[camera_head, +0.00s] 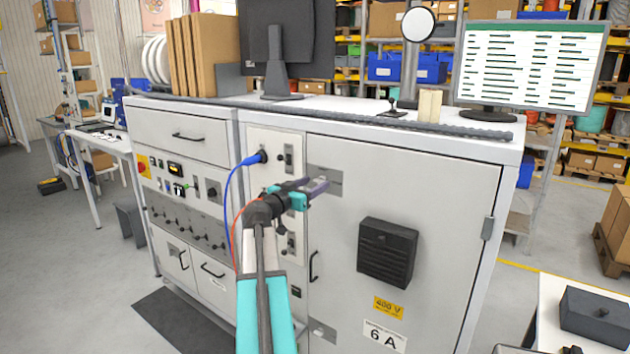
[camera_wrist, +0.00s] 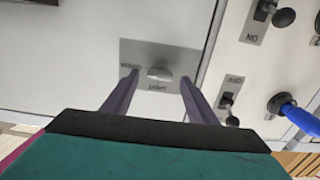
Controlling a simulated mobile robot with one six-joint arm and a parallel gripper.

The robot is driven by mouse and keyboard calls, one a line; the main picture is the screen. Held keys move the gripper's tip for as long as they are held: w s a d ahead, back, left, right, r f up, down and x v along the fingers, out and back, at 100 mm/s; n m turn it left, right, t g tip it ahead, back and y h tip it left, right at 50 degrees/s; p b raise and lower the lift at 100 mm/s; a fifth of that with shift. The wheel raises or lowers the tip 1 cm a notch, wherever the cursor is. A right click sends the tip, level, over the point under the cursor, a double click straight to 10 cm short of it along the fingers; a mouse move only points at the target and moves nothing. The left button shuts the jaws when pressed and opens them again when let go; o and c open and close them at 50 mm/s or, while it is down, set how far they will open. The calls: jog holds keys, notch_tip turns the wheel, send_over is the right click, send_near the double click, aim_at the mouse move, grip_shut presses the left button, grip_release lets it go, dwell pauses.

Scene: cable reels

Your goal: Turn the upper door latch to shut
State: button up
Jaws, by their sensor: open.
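The upper door latch (camera_wrist: 159,73) is a small light knob on a grey metal plate (camera_wrist: 190,52) with small blurred labels. The plate (camera_head: 327,176) also shows near the top left corner of the cabinet's large white door (camera_head: 450,190). My gripper (camera_head: 318,188) is in front of the plate and hides the knob in the head view. In the wrist view my gripper (camera_wrist: 159,80) is open, one finger on each side of the knob. I cannot tell whether the fingers touch it. The knob looks lengthwise across the picture there; its labels are too blurred to read.
A lower latch plate (camera_head: 322,331) is near the door's bottom. A black door handle (camera_head: 313,266) and a dark vent box (camera_head: 387,252) stick out. Switches and a blue cable (camera_head: 236,185) are left of the door. A dark rod (camera_head: 440,127) lies along the top edge.

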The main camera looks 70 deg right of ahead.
jog(key=shift+x, duration=0.85)
jog(key=c, duration=0.9)
jog(key=shift+a, duration=0.2)
jog(key=shift+c, duration=0.8)
jog(key=shift+d, duration=0.2)
